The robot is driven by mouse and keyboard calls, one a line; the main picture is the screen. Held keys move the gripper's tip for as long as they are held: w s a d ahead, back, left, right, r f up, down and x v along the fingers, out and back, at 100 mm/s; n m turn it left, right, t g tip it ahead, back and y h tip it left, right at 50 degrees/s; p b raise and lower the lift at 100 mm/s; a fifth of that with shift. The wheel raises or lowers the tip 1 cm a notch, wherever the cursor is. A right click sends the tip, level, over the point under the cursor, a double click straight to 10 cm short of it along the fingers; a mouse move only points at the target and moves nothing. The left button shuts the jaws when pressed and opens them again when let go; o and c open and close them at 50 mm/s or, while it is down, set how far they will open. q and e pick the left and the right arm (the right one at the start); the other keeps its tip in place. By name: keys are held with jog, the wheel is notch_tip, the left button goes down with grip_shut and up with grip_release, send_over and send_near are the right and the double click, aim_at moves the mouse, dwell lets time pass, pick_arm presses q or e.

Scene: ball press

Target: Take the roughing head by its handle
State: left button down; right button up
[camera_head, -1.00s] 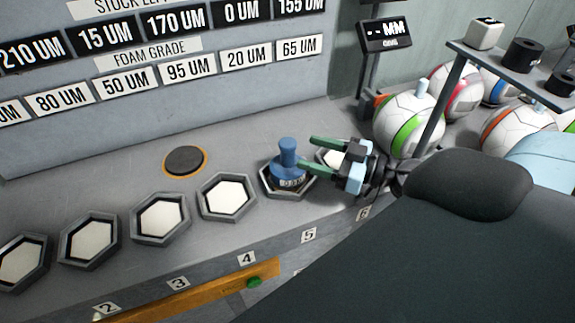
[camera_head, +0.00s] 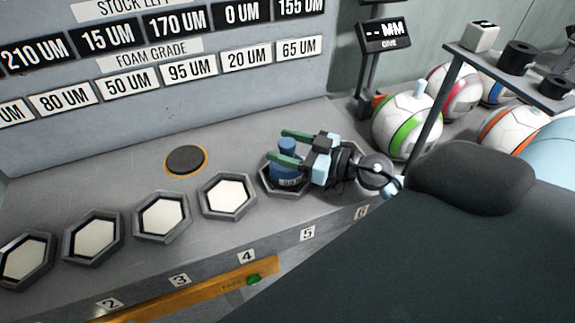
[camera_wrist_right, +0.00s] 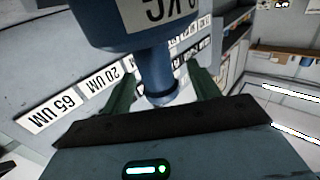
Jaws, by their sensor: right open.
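The blue roughing head (camera_head: 289,176) stands upright in the hexagonal holder (camera_head: 268,186) above label 5 on the grey bench. Its narrower handle rises from a wider base with a printed label. My right gripper (camera_head: 284,146) is open, with its green fingers on either side of the handle. In the right wrist view the blue handle (camera_wrist_right: 157,80) lies between the two fingers (camera_wrist_right: 163,92), with the wide base at the top of the picture. I cannot tell whether either finger touches it. My left gripper is not in view.
Empty-looking hexagonal holders with pale pads (camera_head: 228,195) line the bench to the left. A dark round disc (camera_head: 185,160) with an orange ring lies behind them. Balls (camera_head: 405,128) and a small shelf (camera_head: 520,80) stand at the right.

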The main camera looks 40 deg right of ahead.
jog(key=shift+c, duration=0.4)
grip_shut()
jog(key=shift+r, duration=0.15)
jog(key=shift+r, duration=0.1)
